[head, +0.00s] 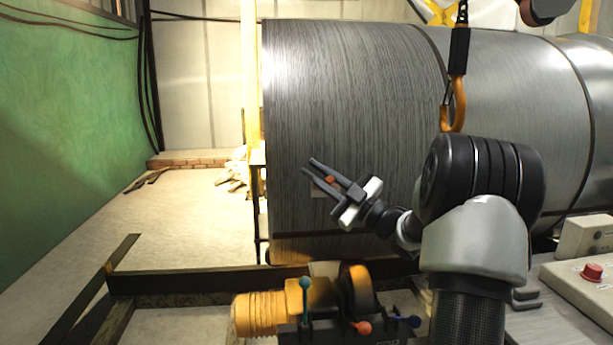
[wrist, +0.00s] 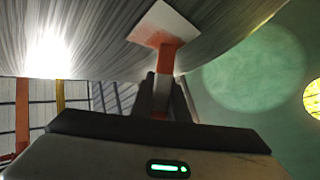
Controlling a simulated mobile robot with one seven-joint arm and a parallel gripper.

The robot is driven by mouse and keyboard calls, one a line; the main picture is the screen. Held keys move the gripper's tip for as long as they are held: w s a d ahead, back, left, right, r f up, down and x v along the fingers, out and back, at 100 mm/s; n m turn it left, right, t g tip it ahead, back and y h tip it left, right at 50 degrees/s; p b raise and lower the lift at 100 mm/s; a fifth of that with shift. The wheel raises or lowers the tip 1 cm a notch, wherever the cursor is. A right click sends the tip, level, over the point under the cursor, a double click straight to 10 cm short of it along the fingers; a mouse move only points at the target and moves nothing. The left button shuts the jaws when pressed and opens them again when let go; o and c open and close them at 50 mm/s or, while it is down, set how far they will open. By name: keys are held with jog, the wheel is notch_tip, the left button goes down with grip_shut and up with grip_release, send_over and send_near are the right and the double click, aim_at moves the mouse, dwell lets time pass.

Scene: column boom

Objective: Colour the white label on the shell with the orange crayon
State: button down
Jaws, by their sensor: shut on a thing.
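The shell (head: 350,110) is a large grey brushed-metal cylinder lying on its side. The white label (wrist: 155,21) is on its curved surface in the wrist view; its part nearest the crayon is orange, and the rest is white. In the head view the label (head: 318,190) is mostly hidden behind my fingers. My gripper (head: 322,172) is shut on the orange crayon (wrist: 166,58), which also shows as a small orange spot in the head view (head: 330,179). The crayon's far end meets the label in the wrist view; I cannot tell contact for certain.
An orange hook (head: 457,105) hangs in front of the shell, above my arm. A yellow motor unit (head: 262,314) with coloured levers stands below, near a dark beam (head: 190,283). A control box with a red button (head: 592,272) is at the right. The floor at left is mostly clear.

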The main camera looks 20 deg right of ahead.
jog(key=shift+s+d+b, duration=0.55)
jog(key=shift+s+d, duration=0.15)
jog(key=shift+d, duration=1.6)
jog(key=shift+w+a, duration=0.4)
jog(key=shift+a, duration=1)
jog(key=shift+w+a, duration=0.4)
jog(key=shift+a, duration=1)
jog(key=shift+w+a, duration=0.4)
jog(key=shift+a, duration=1)
jog(key=shift+s, duration=0.1)
jog(key=shift+s+a+f, duration=0.1)
jog(key=shift+s+a, duration=0.15)
jog(key=shift+s, duration=0.7)
jog(key=shift+s+a, duration=0.3)
jog(key=shift+s, duration=0.6)
jog(key=shift+s+a+f, duration=0.1)
jog(key=shift+s+a, duration=0.15)
jog(key=shift+s, duration=0.7)
jog(key=s, duration=0.3)
jog(key=shift+a, duration=0.4)
